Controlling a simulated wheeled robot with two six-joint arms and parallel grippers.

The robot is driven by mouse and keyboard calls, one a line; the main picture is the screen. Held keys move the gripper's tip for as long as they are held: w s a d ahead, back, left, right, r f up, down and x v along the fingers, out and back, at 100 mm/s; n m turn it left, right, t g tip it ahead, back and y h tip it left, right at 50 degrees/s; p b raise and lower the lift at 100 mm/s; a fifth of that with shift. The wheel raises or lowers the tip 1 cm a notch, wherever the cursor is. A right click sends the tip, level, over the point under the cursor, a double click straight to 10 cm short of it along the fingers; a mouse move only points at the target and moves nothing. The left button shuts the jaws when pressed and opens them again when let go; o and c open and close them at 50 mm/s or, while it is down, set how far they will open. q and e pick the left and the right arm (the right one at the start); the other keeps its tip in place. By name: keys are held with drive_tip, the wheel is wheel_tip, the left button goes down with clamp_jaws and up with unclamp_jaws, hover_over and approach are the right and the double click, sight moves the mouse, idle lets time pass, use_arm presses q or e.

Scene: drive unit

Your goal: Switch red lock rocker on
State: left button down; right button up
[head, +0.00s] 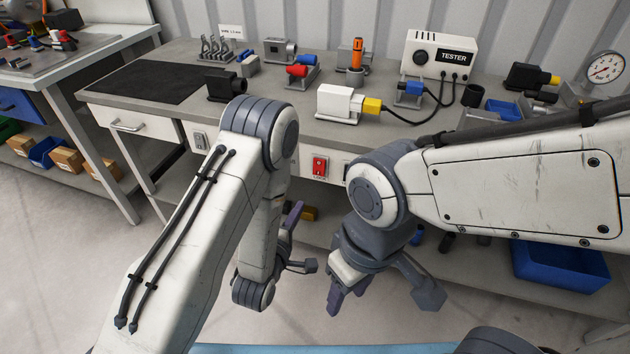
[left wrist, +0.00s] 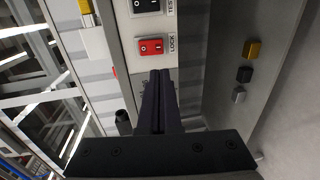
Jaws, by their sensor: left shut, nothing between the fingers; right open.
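The red lock rocker (head: 319,166) sits on the front panel of the workbench, just right of my left arm in the head view. In the left wrist view the red rocker (left wrist: 151,47) is near the top centre, with the word LOCK beside it. My left gripper (left wrist: 158,75) is shut and empty, its fingertips just below the rocker in that view; I cannot tell whether they touch the panel. In the head view my left gripper (head: 297,212) is partly hidden by its own arm. My right gripper (head: 385,295) is open and empty, low in front of the bench.
A dark rocker marked TEST (left wrist: 146,5) is beside the red one. The workbench top (head: 300,112) holds a tester box (head: 437,55), a white block with a yellow plug (head: 340,103) and other parts. A blue bin (head: 560,265) stands on the lower shelf.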

sight(319, 174)
use_arm(q)
drive_tip(key=x, duration=1.4)
